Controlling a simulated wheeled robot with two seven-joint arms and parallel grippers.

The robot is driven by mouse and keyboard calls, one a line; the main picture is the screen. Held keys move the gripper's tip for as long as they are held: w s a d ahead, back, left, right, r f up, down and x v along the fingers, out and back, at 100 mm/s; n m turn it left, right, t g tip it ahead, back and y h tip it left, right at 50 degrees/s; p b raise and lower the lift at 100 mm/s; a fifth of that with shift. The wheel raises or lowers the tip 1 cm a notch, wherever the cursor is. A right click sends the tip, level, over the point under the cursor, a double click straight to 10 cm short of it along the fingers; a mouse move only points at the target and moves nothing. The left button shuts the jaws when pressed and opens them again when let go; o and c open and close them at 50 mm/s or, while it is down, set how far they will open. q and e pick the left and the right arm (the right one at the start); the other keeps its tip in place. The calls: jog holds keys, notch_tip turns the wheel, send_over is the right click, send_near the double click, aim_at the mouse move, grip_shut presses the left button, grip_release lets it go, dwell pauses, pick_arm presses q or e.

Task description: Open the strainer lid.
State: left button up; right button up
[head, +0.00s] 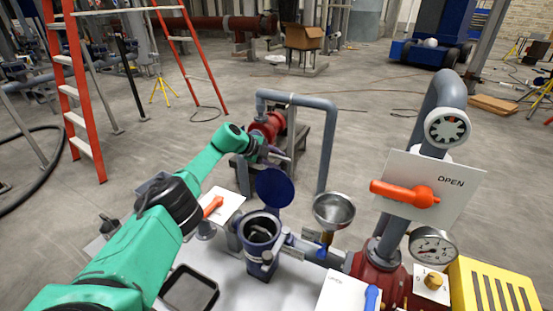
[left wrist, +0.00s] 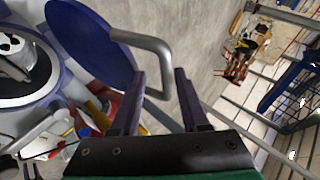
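The strainer (head: 262,232) is a dark blue pot on the bench, its round mouth uncovered. Its round blue lid (head: 274,187) stands raised behind the mouth, roughly upright. In the left wrist view the lid (left wrist: 92,45) is at upper left, with a bent grey handle (left wrist: 150,45) on its face, and the strainer's mouth (left wrist: 22,75) is at the left edge. My left gripper (left wrist: 158,78) is open, its fingers apart on either side of the handle's lower part, with a visible gap. In the head view it is just behind the lid's top (head: 282,156). My right gripper is not in view.
Further right are a grey pipe (head: 398,225), an OPEN sign with an orange handle (head: 405,193), a gauge (head: 433,246) and a yellow guard (head: 492,287). A black tray (head: 190,290) lies at front left. A red ladder (head: 75,90) stands behind.

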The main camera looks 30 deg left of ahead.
pick_arm(q)
jog(key=shift+r, duration=0.15)
jog(key=shift+s+a+r, duration=0.15)
jog(key=shift+r, duration=0.05)
jog(key=shift+p+v, duration=0.65)
jog(key=shift+v, duration=0.3)
jog(key=b+v, duration=0.3)
jog(key=v, duration=0.8)
jog(key=shift+s+r, duration=0.2)
jog(key=shift+s, duration=0.15)
jog(key=shift+a, duration=0.15)
